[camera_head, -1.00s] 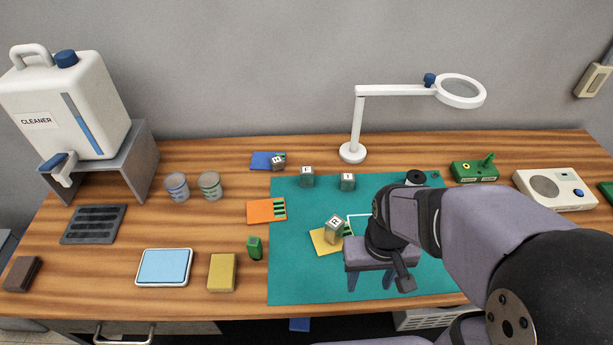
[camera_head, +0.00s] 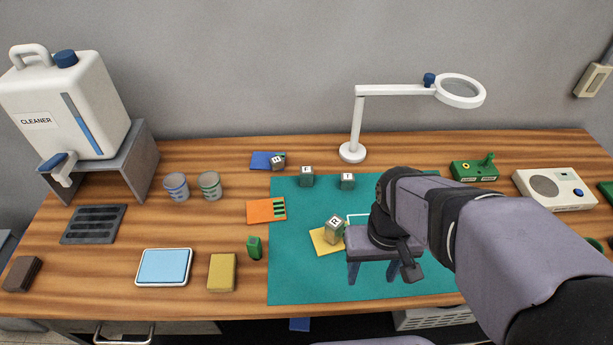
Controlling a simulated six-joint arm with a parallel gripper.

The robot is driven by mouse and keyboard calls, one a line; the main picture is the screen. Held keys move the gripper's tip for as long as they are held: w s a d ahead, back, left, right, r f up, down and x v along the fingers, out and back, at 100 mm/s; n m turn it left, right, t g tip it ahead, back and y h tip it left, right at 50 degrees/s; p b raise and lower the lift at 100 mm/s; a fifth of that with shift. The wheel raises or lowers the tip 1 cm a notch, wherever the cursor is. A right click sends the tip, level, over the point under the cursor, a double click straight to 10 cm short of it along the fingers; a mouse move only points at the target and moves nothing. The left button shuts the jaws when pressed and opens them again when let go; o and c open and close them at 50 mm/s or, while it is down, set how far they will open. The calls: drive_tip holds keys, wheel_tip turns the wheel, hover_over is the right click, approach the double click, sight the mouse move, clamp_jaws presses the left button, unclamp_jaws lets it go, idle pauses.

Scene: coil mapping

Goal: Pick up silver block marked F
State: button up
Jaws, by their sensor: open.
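A silver block whose small top letter looks like F (camera_head: 307,176) stands on the teal mat (camera_head: 300,282) near its back edge. A similar silver block (camera_head: 347,181) is just right of it; its letter is too small to read surely. A silver block marked R (camera_head: 334,230) sits on a yellow card (camera_head: 320,243). Another silver block (camera_head: 278,162) is on a blue card (camera_head: 260,160). My gripper (camera_head: 372,275) is open with fingers pointing down over the mat, in front of and to the right of the F block, apart from it. No block shows between the fingers.
A lamp (camera_head: 352,152) stands behind the mat. An orange card (camera_head: 260,211) and a green block (camera_head: 255,248) lie at the mat's left edge. Two small tins (camera_head: 209,186) stand further left. The mat's left front part is clear.

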drive_tip(key=r, duration=0.2)
drive_tip(key=t+b, duration=0.3)
drive_tip(key=t, duration=1)
hover_over(306, 172)
drive_tip(key=s, duration=0.2)
wheel_tip(306, 172, down, 4)
drive_tip(key=shift+t, duration=0.3)
drive_tip(key=shift+w+d+f+p, duration=0.15)
drive_tip(key=shift+f+p, duration=0.5)
drive_tip(key=shift+f, duration=1.85)
